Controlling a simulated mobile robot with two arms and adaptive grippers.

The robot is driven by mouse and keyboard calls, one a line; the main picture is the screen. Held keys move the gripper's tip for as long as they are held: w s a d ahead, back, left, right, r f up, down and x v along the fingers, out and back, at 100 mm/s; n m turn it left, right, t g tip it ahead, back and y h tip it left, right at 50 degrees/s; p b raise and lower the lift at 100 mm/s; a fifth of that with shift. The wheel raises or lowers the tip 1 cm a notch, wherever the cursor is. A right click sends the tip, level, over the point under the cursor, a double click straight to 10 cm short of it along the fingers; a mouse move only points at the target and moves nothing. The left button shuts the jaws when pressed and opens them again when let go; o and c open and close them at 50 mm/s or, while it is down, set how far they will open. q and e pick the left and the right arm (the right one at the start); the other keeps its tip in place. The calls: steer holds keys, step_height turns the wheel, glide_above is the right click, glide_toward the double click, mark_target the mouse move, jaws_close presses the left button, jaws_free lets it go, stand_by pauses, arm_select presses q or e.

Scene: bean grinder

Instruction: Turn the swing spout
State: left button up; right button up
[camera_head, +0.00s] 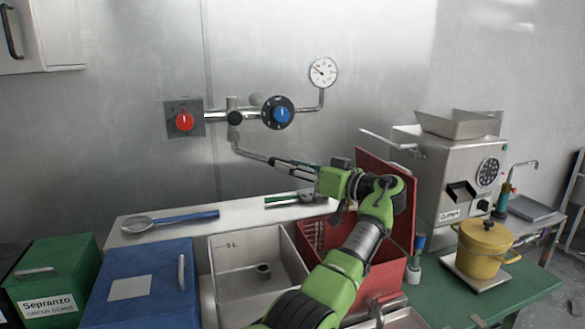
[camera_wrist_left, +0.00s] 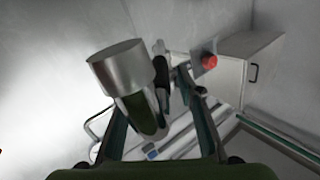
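The swing spout (camera_head: 250,154) is a thin metal tube running from the wall valve fitting down and right to my left gripper. My left gripper (camera_head: 284,163) reaches in from the right, in line with the tube, with its fingers close along the spout's outer end. In the left wrist view a wide silver spout end (camera_wrist_left: 118,66) shows close up. The finger tips of my gripper (camera_wrist_left: 171,75) come close together beyond it, and appear shut on the tube. The spout end hides part of one finger and the contact. My right gripper is not in view.
A red knob (camera_head: 184,121), a blue knob (camera_head: 282,115) and a gauge (camera_head: 323,72) are on the wall. Below are a sink basin (camera_head: 232,247), a red bin (camera_head: 385,200) and a blue box (camera_head: 143,278). A grinder (camera_head: 455,175) and yellow pot (camera_head: 485,248) stand right.

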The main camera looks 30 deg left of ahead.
arm_select(q)
steer(key=s+d, duration=0.1)
steer(key=d, duration=1.1)
steer(key=shift+s, duration=0.35)
